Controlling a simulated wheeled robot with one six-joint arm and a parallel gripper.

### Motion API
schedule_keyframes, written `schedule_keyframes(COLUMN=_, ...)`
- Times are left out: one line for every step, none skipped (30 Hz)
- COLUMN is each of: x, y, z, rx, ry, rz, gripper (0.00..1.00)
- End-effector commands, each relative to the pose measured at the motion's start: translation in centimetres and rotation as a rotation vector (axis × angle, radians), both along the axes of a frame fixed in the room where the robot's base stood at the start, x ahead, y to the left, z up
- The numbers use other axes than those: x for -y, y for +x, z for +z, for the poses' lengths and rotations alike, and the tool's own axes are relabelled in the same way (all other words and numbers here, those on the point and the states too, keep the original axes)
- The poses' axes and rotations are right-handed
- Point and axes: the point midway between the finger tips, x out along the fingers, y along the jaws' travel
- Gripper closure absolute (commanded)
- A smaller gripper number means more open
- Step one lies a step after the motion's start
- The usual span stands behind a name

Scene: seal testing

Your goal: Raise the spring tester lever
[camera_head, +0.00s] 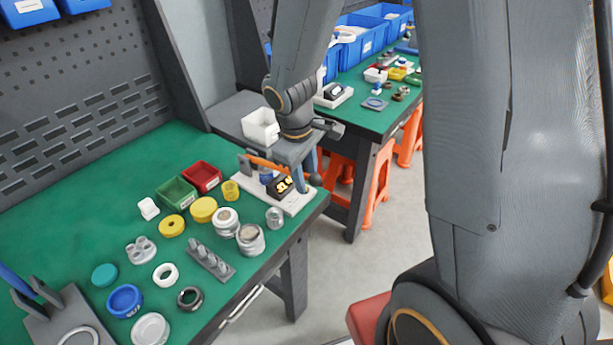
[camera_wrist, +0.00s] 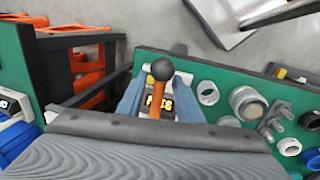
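The spring tester (camera_head: 292,200) stands at the right end of the green bench, with a white base and a small lit display (camera_head: 281,187). Its orange lever (camera_head: 266,163) lies nearly level in the head view. In the wrist view the orange lever (camera_wrist: 155,104) ends in a dark ball knob (camera_wrist: 162,70). My gripper (camera_head: 300,172) points down over the tester. In the wrist view its two blue-grey fingers (camera_wrist: 160,82) are apart, one on each side of the lever, with gaps showing. Part of the tester is hidden behind my gripper.
Red (camera_head: 203,177) and green (camera_head: 177,193) bins, yellow rings (camera_head: 204,209) and several metal and white parts (camera_head: 250,240) lie left of the tester. A second green bench (camera_head: 372,104) with blue bins stands behind. Orange stools (camera_head: 372,185) stand under it. Open floor separates the benches.

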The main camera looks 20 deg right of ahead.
Motion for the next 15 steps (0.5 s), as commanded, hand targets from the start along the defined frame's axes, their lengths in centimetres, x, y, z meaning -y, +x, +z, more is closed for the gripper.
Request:
schedule_keyframes(x=0.05, y=0.04, z=-0.24, rx=0.000, ry=0.000, rz=0.000, gripper=0.68)
schedule_keyframes(x=0.05, y=0.05, z=-0.33, rx=0.001, ry=0.001, rz=0.000, gripper=0.68)
schedule_keyframes(x=0.07, y=0.08, z=-0.42, rx=0.001, ry=0.001, rz=0.000, gripper=0.68)
schedule_keyframes(x=0.07, y=0.08, z=-0.46, rx=0.001, ry=0.000, rz=0.001, gripper=0.68)
schedule_keyframes(x=0.08, y=0.09, z=-0.48, rx=0.001, ry=0.001, rz=0.000, gripper=0.68)
schedule_keyframes(x=0.08, y=0.09, z=-0.49, rx=0.002, ry=0.001, rz=0.000, gripper=0.68)
schedule_keyframes(x=0.08, y=0.09, z=-0.49, rx=0.002, ry=0.001, rz=0.000, gripper=0.68)
schedule_keyframes(x=0.09, y=0.08, z=-0.49, rx=0.002, ry=0.001, rz=0.000, gripper=0.68)
schedule_keyframes(x=0.08, y=0.08, z=-0.48, rx=0.001, ry=0.001, rz=0.000, gripper=0.68)
schedule_keyframes(x=0.08, y=0.08, z=-0.48, rx=0.001, ry=0.001, rz=0.000, gripper=0.68)
schedule_keyframes(x=0.08, y=0.08, z=-0.48, rx=0.001, ry=0.001, rz=0.000, gripper=0.69)
schedule_keyframes(x=0.08, y=0.08, z=-0.47, rx=0.001, ry=0.001, rz=0.000, gripper=0.76)
schedule_keyframes(x=0.08, y=0.08, z=-0.47, rx=0.001, ry=0.001, rz=0.000, gripper=0.81)
schedule_keyframes(x=0.08, y=0.08, z=-0.47, rx=0.001, ry=0.001, rz=0.000, gripper=0.86)
schedule_keyframes(x=0.08, y=0.08, z=-0.47, rx=0.001, ry=0.001, rz=0.000, gripper=0.93)
